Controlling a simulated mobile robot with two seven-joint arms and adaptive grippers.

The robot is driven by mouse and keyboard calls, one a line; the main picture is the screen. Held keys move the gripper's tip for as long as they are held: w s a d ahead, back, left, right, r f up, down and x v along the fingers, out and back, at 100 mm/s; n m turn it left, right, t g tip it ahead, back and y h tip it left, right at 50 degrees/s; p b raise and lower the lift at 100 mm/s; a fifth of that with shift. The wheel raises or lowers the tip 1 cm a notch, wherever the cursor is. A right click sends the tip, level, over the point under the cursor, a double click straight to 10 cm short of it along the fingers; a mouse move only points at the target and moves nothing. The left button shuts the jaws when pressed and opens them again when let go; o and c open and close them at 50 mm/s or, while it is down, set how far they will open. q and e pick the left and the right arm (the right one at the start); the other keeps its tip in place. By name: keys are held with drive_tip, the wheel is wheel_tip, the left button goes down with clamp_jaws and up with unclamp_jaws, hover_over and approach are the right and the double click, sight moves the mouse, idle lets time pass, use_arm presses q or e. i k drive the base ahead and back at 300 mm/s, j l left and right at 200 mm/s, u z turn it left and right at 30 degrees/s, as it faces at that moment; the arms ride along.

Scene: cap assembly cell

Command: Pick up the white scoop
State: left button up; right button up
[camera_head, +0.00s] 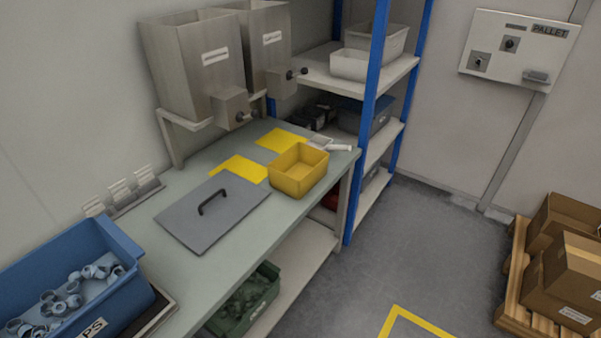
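The white scoop (341,147) lies at the far right end of the workbench, just behind the yellow bin. Its handle points right, toward the bench's end edge, and part of its grey-white head is hidden by the bin or too small to make out. Neither of my grippers shows in the head view.
The yellow bin (299,182) stands in front of the scoop on the bench (177,179). A grey lid (232,222) with a handle lies nearer. A blue crate (108,288) of caps is at left. Two hoppers (204,50) stand behind. Blue-post shelving (367,118) adjoins; floor (425,240) is open.

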sight(322, 143)
drive_tip(key=u, duration=0.3)
drive_tip(key=i+l+u, duration=0.2)
drive_tip(key=l+u, duration=0.25)
drive_tip(key=l, duration=0.15)
drive_tip(key=l+u, duration=0.2)
drive_tip(key=l, duration=0.15)
drive_tip(key=i+l+u, duration=0.1)
drive_tip(key=l, duration=1)
drive_tip(key=i+u, duration=0.05)
drive_tip(key=i, duration=0.05)
